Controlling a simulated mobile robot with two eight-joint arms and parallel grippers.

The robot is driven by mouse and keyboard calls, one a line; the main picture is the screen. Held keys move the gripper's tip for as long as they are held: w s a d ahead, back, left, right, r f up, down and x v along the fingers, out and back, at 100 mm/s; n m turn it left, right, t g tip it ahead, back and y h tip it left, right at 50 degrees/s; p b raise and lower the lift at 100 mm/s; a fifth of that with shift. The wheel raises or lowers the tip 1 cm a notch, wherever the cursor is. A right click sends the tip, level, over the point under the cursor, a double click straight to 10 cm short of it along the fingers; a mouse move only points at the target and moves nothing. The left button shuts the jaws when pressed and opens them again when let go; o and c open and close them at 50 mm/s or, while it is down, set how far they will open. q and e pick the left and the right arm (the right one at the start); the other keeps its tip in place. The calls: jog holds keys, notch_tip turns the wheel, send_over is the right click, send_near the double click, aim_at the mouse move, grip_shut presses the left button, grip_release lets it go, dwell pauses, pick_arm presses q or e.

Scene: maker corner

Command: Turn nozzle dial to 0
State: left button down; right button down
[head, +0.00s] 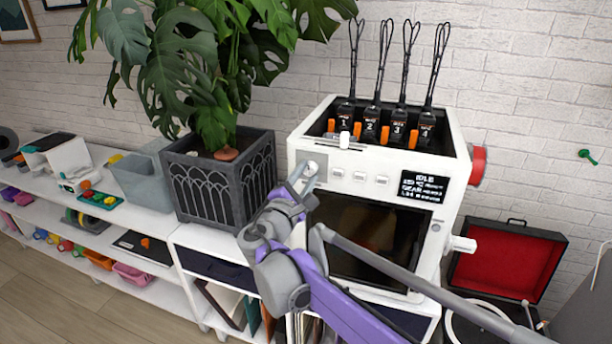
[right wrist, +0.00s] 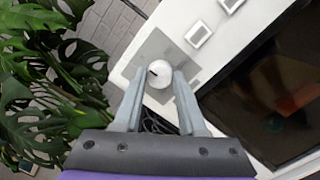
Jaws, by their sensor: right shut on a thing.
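The white printer (head: 455,165) stands on the shelf with its front facing me. The nozzle dial (head: 312,167) is a small round white knob at the upper left of that front. In the right wrist view the dial (right wrist: 159,74) sits on a grey plate and has a short dark mark on its face, left of centre. No readable number shows around it. My right gripper (head: 303,179) is at the dial. In the right wrist view its two fingers (right wrist: 158,82) are on either side of the dial, shut on it. My left gripper is not in view.
A dark planter (head: 190,180) with a large leafy plant stands close left of the printer. A row of white buttons (head: 358,178) and a small display reading IDLE (head: 424,187) are right of the dial. A red knob (head: 478,166) is on the printer's right side.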

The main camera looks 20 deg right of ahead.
jog(key=shift+c, duration=2.4)
grip_release()
jog(key=b+v, duration=0.1)
jog(key=v, duration=1)
jog(key=shift+d, duration=0.1)
